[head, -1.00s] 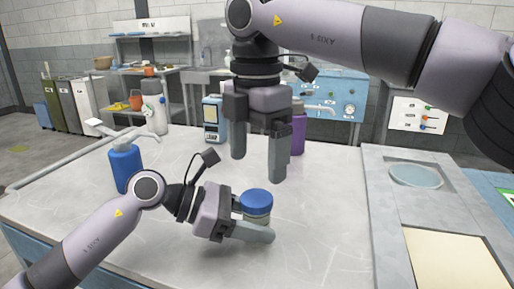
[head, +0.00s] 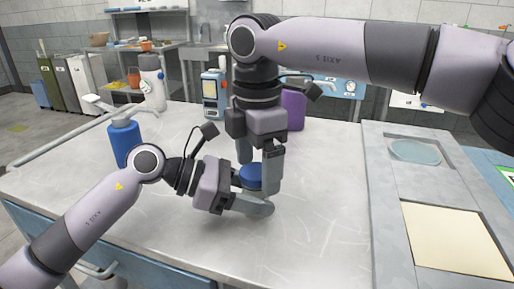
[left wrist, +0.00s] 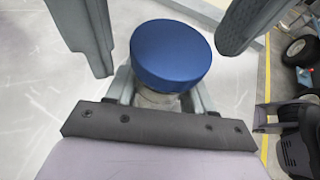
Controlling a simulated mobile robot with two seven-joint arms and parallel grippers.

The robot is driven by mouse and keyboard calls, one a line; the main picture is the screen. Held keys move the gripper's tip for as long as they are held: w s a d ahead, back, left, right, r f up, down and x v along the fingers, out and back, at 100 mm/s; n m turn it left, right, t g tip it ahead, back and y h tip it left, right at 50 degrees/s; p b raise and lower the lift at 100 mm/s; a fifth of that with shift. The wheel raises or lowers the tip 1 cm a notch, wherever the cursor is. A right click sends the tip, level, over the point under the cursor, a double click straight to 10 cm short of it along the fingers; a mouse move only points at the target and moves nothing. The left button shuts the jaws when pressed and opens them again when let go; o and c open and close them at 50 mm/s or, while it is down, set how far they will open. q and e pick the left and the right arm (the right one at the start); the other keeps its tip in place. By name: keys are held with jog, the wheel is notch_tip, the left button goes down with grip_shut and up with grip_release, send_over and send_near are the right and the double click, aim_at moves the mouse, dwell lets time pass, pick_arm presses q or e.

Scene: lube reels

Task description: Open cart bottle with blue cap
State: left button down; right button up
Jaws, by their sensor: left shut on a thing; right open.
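The bottle with the blue cap (head: 251,178) stands on the cart top in the head view, its body mostly hidden by my grippers. The blue cap also shows from above in the left wrist view (left wrist: 171,54), with a little of the pale bottle body (left wrist: 157,97) below it. My left gripper (head: 256,200) is shut on the bottle body, below the cap. My right gripper (head: 258,173) points down from above. It is open, its fingers on either side of the cap. In the left wrist view its fingers (left wrist: 165,30) flank the cap, with gaps visible.
A blue pump bottle (head: 124,140) stands at the left of the cart top (head: 320,200). A purple container (head: 293,110), a handheld meter (head: 214,92) and a white bottle (head: 152,85) stand at the back. A grey panel with a round recess (head: 414,151) lies to the right.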

jog(key=c, duration=1.1)
jog(key=n, duration=0.6)
jog(key=shift+n, duration=0.4)
jog(key=o, duration=1.2)
jog(key=shift+c, duration=0.2)
jog(key=shift+a, duration=0.15)
